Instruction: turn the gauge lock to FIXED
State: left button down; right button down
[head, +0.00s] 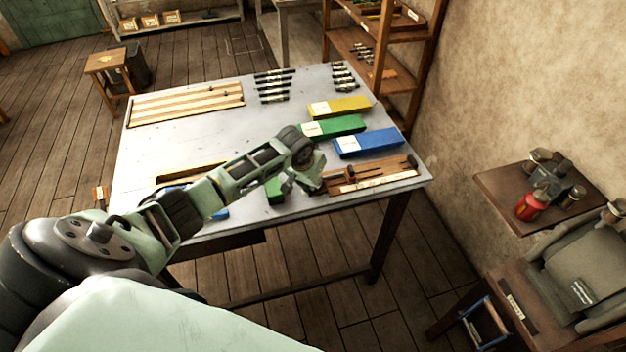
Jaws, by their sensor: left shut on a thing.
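My left gripper (315,186) is at the near right part of the grey table, at the left end of a wooden gauge board (385,171). The jaws are shut on a small part there, which I take to be the gauge lock; the fingers hide most of it. The board has a pale strip along its front and a dark knob (412,161) at its right end. The lock's setting is too small and covered to read. My right gripper is not in view.
Yellow (345,106), green (345,125) and blue (370,141) boxes lie just behind the board. Dark rods lie farther back on the table (215,140), beside a slatted wooden rack (180,104). A wall shelf (500,195) with a red bottle (531,207) is at right.

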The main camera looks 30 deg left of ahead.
pick_arm(q)
jog(key=c, duration=1.8)
grip_release()
jog(key=v, duration=1.2)
